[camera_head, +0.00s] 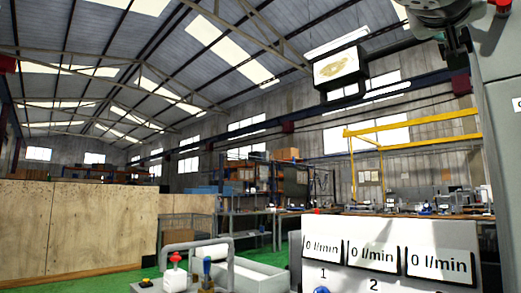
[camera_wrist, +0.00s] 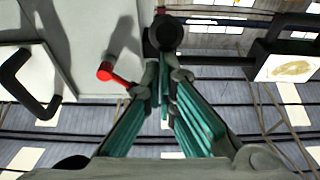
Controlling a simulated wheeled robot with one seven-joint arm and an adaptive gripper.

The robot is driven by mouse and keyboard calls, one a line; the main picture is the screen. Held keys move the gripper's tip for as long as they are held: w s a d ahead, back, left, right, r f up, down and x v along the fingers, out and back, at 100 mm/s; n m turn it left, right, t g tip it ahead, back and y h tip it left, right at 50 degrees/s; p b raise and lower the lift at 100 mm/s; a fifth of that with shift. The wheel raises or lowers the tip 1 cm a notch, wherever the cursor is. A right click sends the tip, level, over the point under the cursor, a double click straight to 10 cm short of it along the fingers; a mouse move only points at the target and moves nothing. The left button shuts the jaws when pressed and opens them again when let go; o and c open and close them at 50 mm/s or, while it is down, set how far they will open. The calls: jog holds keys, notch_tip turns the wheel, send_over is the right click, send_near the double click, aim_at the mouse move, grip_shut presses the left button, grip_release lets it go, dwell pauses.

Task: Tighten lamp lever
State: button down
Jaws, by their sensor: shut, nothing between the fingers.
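A red lever (camera_wrist: 118,77) with a round knob shows in the wrist view, just left of my fingers, against a pale grey machine panel. Its inner end is partly hidden by my left finger. A black round part (camera_wrist: 165,33) sits just beyond my fingertips; I cannot tell if they touch it. My gripper (camera_wrist: 164,62), with teal finger links, is shut and empty. In the head view my gripper (camera_head: 458,44) is at the top right, beside the grey panel. A small red part (camera_head: 502,4) there is cut off by the top edge; I cannot tell if it is the lever.
A black handle (camera_wrist: 22,85) is at the left in the wrist view. A hanging screen (camera_head: 340,67) is left of my gripper in the head view. A panel with flow gauges (camera_head: 385,255) stands below. The grey machine column (camera_head: 500,120) bounds the right side.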

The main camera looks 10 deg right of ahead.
jog(key=shift+w+f+b, duration=0.1)
jog(key=shift+f+b, duration=0.55)
jog(key=shift+b, duration=0.55)
jog(key=shift+d+f+b, duration=0.15)
jog(key=shift+f+b, duration=0.2)
jog(key=shift+b, duration=0.65)
